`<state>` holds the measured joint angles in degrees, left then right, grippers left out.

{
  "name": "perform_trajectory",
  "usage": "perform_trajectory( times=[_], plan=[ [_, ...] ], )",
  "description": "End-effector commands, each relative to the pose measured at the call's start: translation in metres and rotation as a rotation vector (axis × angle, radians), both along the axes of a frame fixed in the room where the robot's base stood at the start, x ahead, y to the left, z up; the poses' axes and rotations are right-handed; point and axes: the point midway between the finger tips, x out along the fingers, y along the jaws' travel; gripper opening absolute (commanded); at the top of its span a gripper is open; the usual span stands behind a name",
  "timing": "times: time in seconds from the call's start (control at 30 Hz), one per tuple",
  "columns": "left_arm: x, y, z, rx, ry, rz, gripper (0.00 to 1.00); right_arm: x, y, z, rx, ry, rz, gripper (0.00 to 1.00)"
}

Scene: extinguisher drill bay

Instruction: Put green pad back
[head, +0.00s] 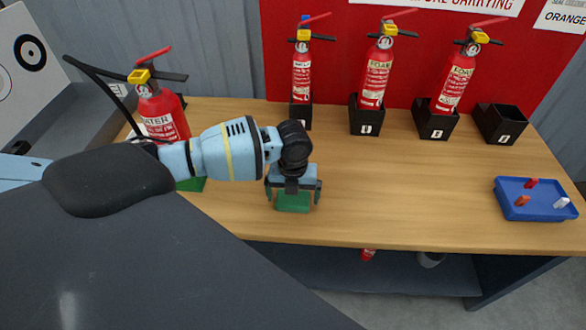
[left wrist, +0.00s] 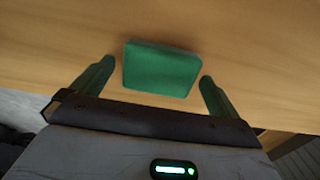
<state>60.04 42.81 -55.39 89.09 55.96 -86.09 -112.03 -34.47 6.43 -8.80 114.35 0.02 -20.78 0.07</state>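A small green pad (head: 293,203) lies near the front edge of the wooden table, below my left gripper (head: 293,192). In the left wrist view the green pad (left wrist: 162,68) sits between the two green fingers of my left gripper (left wrist: 158,73). The fingers are spread wide, with a gap on each side of the pad, so the gripper is open and holds nothing. Another green patch (head: 192,184) shows at the foot of the large extinguisher at the left, partly hidden by my left arm. My right gripper is not in view.
A large red extinguisher (head: 160,115) stands at the left behind my arm. Three smaller extinguishers stand in black holders along the back. An empty black holder (head: 500,123) is at the back right. A blue tray (head: 508,208) with small pieces is at the right. The table's middle right is clear.

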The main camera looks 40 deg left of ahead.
Motion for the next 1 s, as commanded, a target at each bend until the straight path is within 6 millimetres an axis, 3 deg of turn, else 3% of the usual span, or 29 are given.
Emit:
perform_trajectory(
  times=[0.17,0.33,0.7,1.0],
  plan=[
    [0.0,0.0,0.001,0.0,0.0,0.0,1.0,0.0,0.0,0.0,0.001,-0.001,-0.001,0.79],
    [0.001,0.0,0.014,-0.001,-0.003,0.0,1.0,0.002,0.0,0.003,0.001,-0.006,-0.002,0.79],
    [0.001,0.0,0.087,-0.001,-0.006,0.0,1.0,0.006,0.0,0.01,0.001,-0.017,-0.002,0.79],
    [0.0,0.0,0.12,0.0,0.0,0.0,1.0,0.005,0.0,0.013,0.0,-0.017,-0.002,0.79]
  ],
)
